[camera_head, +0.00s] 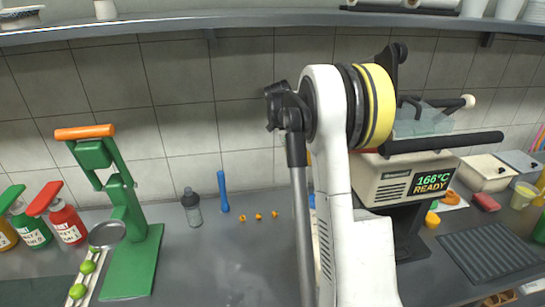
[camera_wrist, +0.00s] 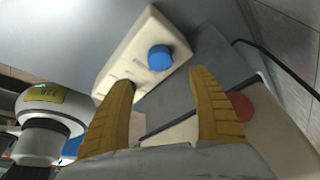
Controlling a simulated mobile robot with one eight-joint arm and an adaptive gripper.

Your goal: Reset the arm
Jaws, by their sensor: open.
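My gripper (camera_wrist: 162,105) shows in the wrist view as two ochre fingers spread wide apart, with nothing held between them. A cream box with a blue round knob (camera_wrist: 160,58) lies beyond the fingertips; I cannot tell the distance. In the head view my white arm with a yellow ring stands upright in the middle and my gripper cannot be seen. Beside the arm is a cream machine (camera_head: 395,180) whose display reads 166°C READY, partly covered by the arm.
A grey bottle (camera_head: 191,208), a blue tool (camera_head: 223,192) and small orange pieces (camera_head: 259,216) sit near the wall. A shelf (camera_head: 250,18) runs overhead. Front-centre counter is clear.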

